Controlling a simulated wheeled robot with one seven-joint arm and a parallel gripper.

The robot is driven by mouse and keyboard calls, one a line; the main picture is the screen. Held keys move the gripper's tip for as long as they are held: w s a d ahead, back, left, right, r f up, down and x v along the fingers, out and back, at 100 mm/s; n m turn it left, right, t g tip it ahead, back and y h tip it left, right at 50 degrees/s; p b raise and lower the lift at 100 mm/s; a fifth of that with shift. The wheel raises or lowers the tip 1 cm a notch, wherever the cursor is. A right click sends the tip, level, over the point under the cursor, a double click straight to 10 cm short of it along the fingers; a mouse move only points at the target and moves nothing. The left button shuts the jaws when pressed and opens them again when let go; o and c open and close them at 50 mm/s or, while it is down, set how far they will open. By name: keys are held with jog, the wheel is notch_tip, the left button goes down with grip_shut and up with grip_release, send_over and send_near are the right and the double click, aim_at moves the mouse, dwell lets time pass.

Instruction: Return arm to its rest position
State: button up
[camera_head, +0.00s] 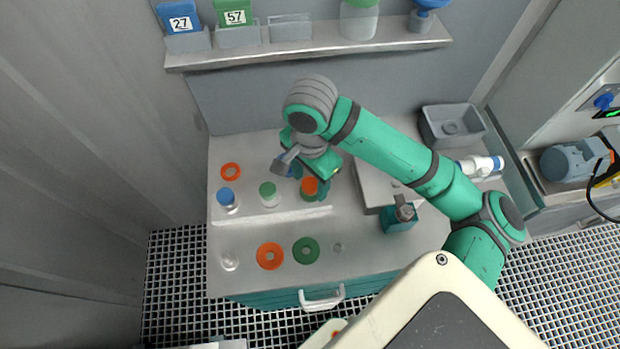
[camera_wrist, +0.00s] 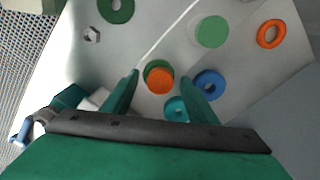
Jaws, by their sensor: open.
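My green arm reaches out over the grey worktable (camera_head: 300,225) from the right, with its elbow bent. My gripper (camera_head: 304,178) is open above the back of the table and points down. In the wrist view my gripper (camera_wrist: 161,82) has its two teal fingers apart. A vessel with an orange and green top (camera_head: 309,187) is right by the fingers; it also shows between them in the wrist view (camera_wrist: 159,80), and I cannot tell whether they touch it.
An orange ring (camera_head: 270,257) and a green ring (camera_head: 306,250) lie at the table front. Another orange ring (camera_head: 231,171) lies at the back left. A teal device (camera_head: 399,216), a grey bin (camera_head: 452,127) and a white bottle (camera_head: 480,166) stand right. A shelf (camera_head: 310,50) holds containers behind.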

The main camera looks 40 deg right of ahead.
jog(key=shift+r, duration=2.3)
jog(key=shift+d, duration=0.1)
